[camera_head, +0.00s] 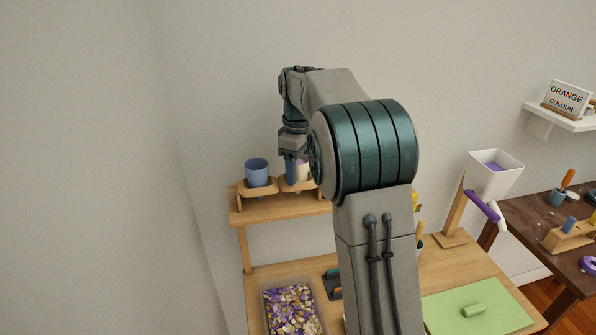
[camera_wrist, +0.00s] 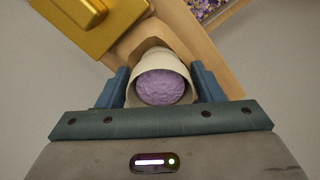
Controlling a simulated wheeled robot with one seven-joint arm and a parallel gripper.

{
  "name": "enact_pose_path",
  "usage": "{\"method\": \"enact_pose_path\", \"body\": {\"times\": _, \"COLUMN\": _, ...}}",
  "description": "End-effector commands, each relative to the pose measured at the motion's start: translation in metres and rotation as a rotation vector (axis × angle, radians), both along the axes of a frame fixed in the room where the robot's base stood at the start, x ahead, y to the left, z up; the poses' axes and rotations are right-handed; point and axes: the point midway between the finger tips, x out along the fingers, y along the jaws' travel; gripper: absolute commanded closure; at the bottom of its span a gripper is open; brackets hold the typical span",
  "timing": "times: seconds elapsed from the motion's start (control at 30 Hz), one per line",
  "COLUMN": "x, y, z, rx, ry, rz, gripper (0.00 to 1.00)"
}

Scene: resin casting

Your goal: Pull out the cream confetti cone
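The cream confetti cone (camera_wrist: 160,61) stands in a wooden holder, with a lumpy purple filling in its wide mouth. In the head view the cream cone (camera_head: 302,171) shows only partly, behind my gripper. My gripper (camera_wrist: 161,84) has one blue finger on each side of the cone, with no clear gap between finger and cone. In the head view my gripper (camera_head: 292,170) points down at the shelf.
A blue cup (camera_head: 257,172) sits in the holder to the left on the raised wooden shelf (camera_head: 283,208). A yellow block-like thing (camera_wrist: 90,15) lies close by in the wrist view. A tray of purple and gold confetti (camera_head: 291,309) lies below. My arm hides the shelf's right part.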

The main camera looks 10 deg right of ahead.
Motion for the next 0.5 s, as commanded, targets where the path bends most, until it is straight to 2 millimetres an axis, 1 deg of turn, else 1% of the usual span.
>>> {"method": "enact_pose_path", "body": {"times": 0.03, "x": 0.0000, "y": 0.0000, "z": 0.0001, "rx": 0.000, "ry": 0.000, "rz": 0.000, "gripper": 0.54}}
{"method": "enact_pose_path", "body": {"times": 0.07, "x": 0.0000, "y": 0.0000, "z": 0.0001, "rx": 0.000, "ry": 0.000, "rz": 0.000, "gripper": 0.63}}
{"method": "enact_pose_path", "body": {"times": 0.1, "x": 0.0000, "y": 0.0000, "z": 0.0001, "rx": 0.000, "ry": 0.000, "rz": 0.000, "gripper": 0.66}}
{"method": "enact_pose_path", "body": {"times": 0.13, "x": 0.0000, "y": 0.0000, "z": 0.0001, "rx": 0.000, "ry": 0.000, "rz": 0.000, "gripper": 0.66}}
{"method": "enact_pose_path", "body": {"times": 0.17, "x": 0.0000, "y": 0.0000, "z": 0.0002, "rx": 0.000, "ry": 0.000, "rz": 0.000, "gripper": 0.49}}
{"method": "enact_pose_path", "body": {"times": 0.2, "x": 0.0000, "y": 0.0000, "z": 0.0002, "rx": 0.000, "ry": 0.000, "rz": 0.000, "gripper": 0.60}}
{"method": "enact_pose_path", "body": {"times": 0.23, "x": 0.0000, "y": 0.0000, "z": 0.0002, "rx": 0.000, "ry": 0.000, "rz": 0.000, "gripper": 0.68}}
{"method": "enact_pose_path", "body": {"times": 0.27, "x": 0.0000, "y": 0.0000, "z": 0.0002, "rx": 0.000, "ry": 0.000, "rz": 0.000, "gripper": 0.73}}
{"method": "enact_pose_path", "body": {"times": 0.5, "x": 0.0000, "y": 0.0000, "z": 0.0020, "rx": 0.000, "ry": 0.000, "rz": 0.000, "gripper": 0.73}}
